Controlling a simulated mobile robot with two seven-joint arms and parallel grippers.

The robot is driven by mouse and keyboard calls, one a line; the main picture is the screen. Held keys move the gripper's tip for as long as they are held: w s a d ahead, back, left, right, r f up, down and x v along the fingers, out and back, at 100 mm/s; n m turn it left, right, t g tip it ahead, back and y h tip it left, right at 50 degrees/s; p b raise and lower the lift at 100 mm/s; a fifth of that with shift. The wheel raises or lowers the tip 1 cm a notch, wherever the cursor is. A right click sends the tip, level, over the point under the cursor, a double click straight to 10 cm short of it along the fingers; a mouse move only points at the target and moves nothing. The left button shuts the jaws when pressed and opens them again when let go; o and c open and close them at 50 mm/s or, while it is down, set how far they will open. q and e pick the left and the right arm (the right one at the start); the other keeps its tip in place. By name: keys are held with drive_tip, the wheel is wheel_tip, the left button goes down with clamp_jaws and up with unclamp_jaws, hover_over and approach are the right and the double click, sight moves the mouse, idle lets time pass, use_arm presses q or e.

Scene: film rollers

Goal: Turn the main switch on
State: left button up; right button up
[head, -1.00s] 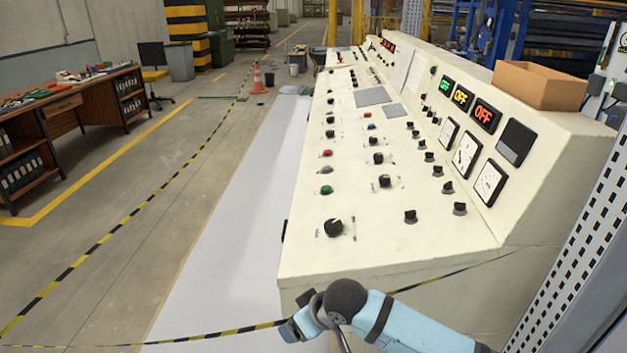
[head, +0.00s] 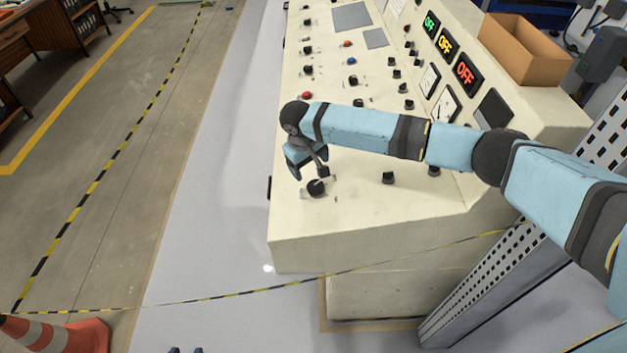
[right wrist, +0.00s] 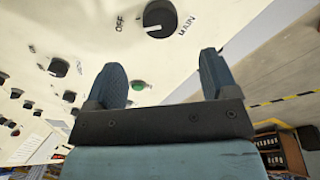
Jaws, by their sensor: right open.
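The main switch (head: 316,187) is a large black round knob at the near end of the cream control panel (head: 360,225). In the right wrist view the knob (right wrist: 160,18) sits at the top, with "OFF" printed to its left and "MAIN" to its lower right. A pale mark shows on the knob's lower left, towards the OFF side. My right gripper (head: 307,170) is just above and behind the knob in the head view. In the right wrist view its two blue fingers (right wrist: 160,62) are spread and empty, apart from the knob.
A green button (right wrist: 139,85) and several black knobs lie near my right fingers. Lit displays (head: 466,72) and an open cardboard box (head: 525,50) are on the panel's raised back. A perforated metal post (head: 500,270) stands at right, a traffic cone (head: 60,335) at lower left.

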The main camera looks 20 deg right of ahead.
sight(315, 185)
drive_tip(key=f, duration=0.3)
drive_tip(key=d+f, duration=0.1)
drive_tip(key=f, duration=0.2)
drive_tip(key=w+f, duration=0.1)
drive_tip(key=f, duration=0.3)
drive_tip(key=shift+d, duration=0.4)
drive_tip(key=shift+s, duration=0.1)
drive_tip(key=shift+p, duration=0.35)
drive_tip(key=c, duration=0.9)
